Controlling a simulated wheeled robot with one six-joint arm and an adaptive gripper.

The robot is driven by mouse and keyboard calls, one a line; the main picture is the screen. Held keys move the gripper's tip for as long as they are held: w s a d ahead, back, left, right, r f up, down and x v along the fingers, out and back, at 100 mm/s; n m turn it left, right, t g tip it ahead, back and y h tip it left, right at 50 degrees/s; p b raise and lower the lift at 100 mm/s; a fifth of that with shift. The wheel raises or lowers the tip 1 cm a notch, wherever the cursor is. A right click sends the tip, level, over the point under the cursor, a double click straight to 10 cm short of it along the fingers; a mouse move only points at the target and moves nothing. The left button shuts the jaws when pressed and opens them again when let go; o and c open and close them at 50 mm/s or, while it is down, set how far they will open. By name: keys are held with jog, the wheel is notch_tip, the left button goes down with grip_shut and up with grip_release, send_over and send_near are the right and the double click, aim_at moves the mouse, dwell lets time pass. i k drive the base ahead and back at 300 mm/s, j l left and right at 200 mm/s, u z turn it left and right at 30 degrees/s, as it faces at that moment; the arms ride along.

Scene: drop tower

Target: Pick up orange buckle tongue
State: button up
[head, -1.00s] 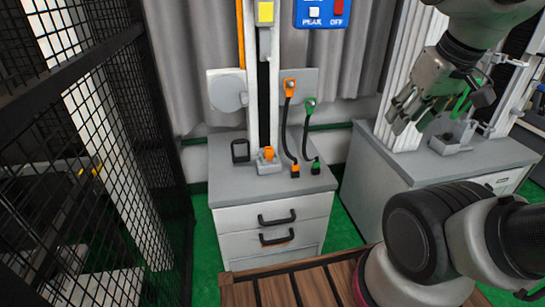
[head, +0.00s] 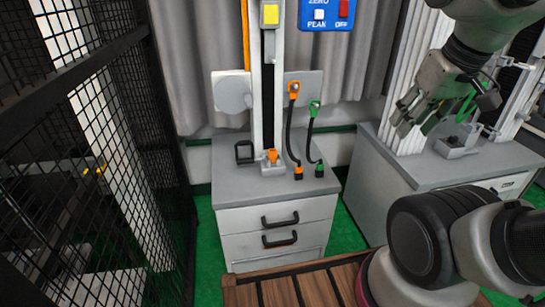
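Several orange pieces are on or above the grey cabinet top. One small orange piece (head: 272,156) sits in a grey block at the foot of the white column. An orange tab (head: 294,88) is at the upper end of a black strap, and an orange-topped black end piece (head: 298,172) is at its lower end. I cannot tell for sure which is the buckle tongue. My gripper (head: 412,124) is at the right, raised and well away from these pieces. Its fingers look apart, with nothing seen between them.
A green-tipped strap (head: 314,108) hangs right beside the orange one. A black square frame (head: 244,152) stands left of the grey block. A second cabinet (head: 400,179) with a grey fixture (head: 456,146) is at the right. A black mesh fence (head: 95,150) closes the left side.

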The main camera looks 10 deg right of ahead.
aim_at(297, 170)
jog(key=i+l+z, duration=0.15)
jog(key=l, duration=0.2)
jog(key=i+l+z, duration=0.15)
jog(key=l, duration=0.25)
jog(key=i+l+z, duration=0.15)
jog(key=i+l, duration=0.15)
